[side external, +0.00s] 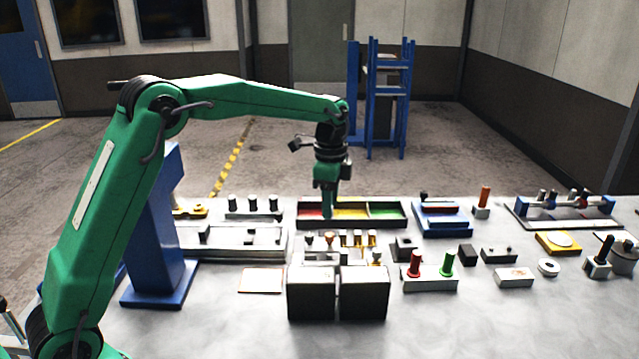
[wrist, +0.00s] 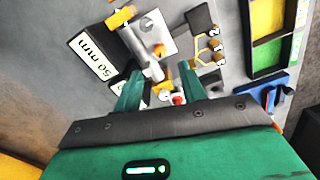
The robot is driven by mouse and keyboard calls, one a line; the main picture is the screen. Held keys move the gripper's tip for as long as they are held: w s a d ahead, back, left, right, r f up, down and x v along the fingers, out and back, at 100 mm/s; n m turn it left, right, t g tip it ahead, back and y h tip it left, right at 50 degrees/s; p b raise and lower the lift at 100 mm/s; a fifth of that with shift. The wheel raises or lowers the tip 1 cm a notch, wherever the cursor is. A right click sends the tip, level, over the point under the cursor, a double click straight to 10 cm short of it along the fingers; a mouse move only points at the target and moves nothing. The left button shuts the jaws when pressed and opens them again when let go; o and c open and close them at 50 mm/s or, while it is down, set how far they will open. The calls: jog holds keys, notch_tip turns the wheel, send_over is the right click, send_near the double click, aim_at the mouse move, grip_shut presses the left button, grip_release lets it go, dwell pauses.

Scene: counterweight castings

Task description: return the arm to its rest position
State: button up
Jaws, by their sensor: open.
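My gripper (side external: 329,214) points down over the middle of the table, in front of the three-section tray (side external: 352,222). Its fingers are apart in the wrist view (wrist: 159,75). I see nothing clamped between them; a small red-topped part shows below, past the finger bases. My arm reaches in from the left, its elbow high and its forearm level. Fine clearance between the fingertips and the parts below cannot be told.
Two dark castings (side external: 311,295) stand at the front middle. A block marked 50 mm (wrist: 92,59) lies below my gripper. A fixture with red and green pegs (side external: 430,277) is to the right. A blue post (side external: 155,225) stands beside my arm. Bare table lies front right.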

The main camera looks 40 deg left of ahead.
jog(key=s+r+n+t, duration=0.3)
jog(key=s+r+n, duration=0.45)
jog(key=s, duration=0.75)
jog(key=s+f+n+t, duration=0.1)
jog(key=s+n, duration=0.3)
jog(key=s, duration=1.2)
jog(key=shift+a+f+t, duration=0.2)
jog(key=shift+f+t, duration=0.05)
jog(key=shift+t, duration=0.55)
